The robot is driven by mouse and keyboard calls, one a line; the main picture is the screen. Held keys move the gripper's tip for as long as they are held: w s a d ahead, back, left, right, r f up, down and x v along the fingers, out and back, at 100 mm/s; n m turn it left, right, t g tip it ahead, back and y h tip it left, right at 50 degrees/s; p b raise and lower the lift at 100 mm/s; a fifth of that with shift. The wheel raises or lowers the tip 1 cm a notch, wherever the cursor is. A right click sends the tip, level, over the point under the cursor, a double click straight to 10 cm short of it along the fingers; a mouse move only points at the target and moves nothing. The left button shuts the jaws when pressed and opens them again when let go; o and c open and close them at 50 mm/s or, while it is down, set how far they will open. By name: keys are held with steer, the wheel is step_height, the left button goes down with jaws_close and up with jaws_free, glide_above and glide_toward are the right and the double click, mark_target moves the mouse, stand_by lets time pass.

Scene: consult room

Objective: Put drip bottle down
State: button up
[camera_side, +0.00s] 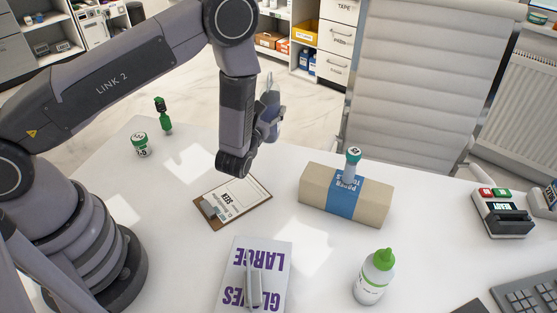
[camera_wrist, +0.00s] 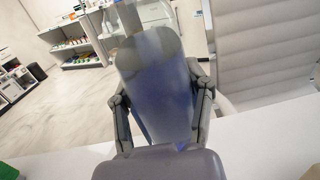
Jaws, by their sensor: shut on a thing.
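The drip bottle (camera_side: 271,98), translucent and bluish, is held up above the far part of the white table, partly hidden behind my arm. In the wrist view, the drip bottle (camera_wrist: 158,85) fills the middle, clear grey at the top and blue lower down. My gripper (camera_side: 270,122) is shut on it, and in the wrist view a finger of my gripper (camera_wrist: 161,100) lies along each side of the bottle. The bottle is clear of the table top (camera_side: 290,150).
On the table are a clipboard (camera_side: 248,195), a paper towel pack (camera_side: 318,186) with a stamp-like item (camera_side: 353,160) at it, a glove box (camera_side: 278,255), a green-capped bottle (camera_side: 370,285), a green-capped jar (camera_side: 141,146) and a green item (camera_side: 162,116). A chair (camera_side: 420,95) stands behind.

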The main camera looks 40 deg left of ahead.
mark_target(276, 136)
steer(key=shift+m+h, duration=0.3)
steer(key=shift+h, duration=0.1)
steer(key=shift+w+d+f, duration=0.1)
steer(key=shift+d+f, duration=0.1)
steer(key=shift+f, duration=1.1)
steer(key=shift+w+d+f, duration=0.1)
steer(key=shift+d+f, duration=0.05)
steer(key=shift+f, duration=1.2)
steer(key=shift+w+d+f, duration=0.1)
steer(key=shift+d+f, duration=0.1)
steer(key=shift+f, duration=1.1)
steer(key=shift+f, duration=0.1)
steer(key=o, duration=1.2)
steer(key=shift+o, duration=0.2)
